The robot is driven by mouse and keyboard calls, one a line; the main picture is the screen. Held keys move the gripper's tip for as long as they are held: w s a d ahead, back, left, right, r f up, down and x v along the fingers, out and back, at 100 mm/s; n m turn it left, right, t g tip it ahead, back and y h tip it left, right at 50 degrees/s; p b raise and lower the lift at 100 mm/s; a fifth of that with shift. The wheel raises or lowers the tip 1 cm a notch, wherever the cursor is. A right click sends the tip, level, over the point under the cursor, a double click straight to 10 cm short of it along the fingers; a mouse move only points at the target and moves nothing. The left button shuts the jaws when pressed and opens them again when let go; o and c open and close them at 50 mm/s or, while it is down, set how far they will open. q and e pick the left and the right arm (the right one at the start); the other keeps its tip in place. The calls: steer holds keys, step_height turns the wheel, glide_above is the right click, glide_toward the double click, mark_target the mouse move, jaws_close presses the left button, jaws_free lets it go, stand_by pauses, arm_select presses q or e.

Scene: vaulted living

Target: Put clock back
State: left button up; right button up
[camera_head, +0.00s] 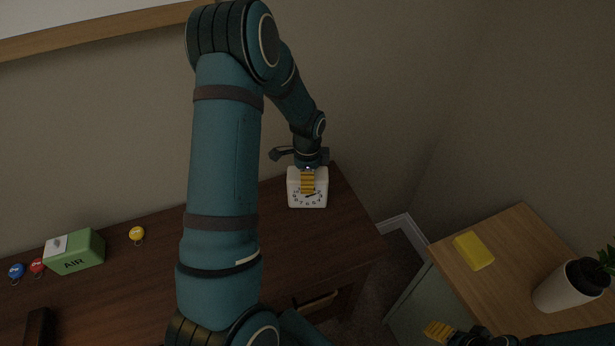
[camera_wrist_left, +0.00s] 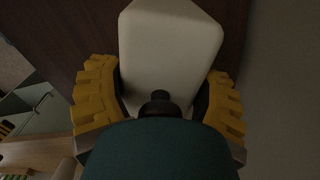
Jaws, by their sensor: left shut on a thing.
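The white clock (camera_head: 308,200) with a dial of dark numerals is at the right end of the dark wooden desk (camera_head: 345,235). My left gripper (camera_head: 308,180) reaches in from the wall side, its yellow finger pads at the clock. In the left wrist view the clock (camera_wrist_left: 170,55) fills the space between the two yellow pads, and the gripper (camera_wrist_left: 160,100) is shut on it. I cannot tell whether its base touches the desk. My right gripper (camera_head: 438,331) shows only in part at the bottom right, a yellow pad and dark links; its opening is unclear.
A green AIR box (camera_head: 78,256) and small yellow (camera_head: 136,233), red (camera_head: 37,266) and blue (camera_head: 16,271) objects lie on the desk's left. A light wooden cabinet top (camera_head: 510,240) at right holds a yellow block (camera_head: 473,251) and a white plant pot (camera_head: 562,291).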

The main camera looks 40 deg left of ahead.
arm_select(q)
steer(key=shift+f, duration=0.15)
steer(key=o, duration=1.3)
step_height(320, 180, up, 12)
steer(key=shift+r+p, duration=0.2)
steer(key=shift+p, duration=0.6)
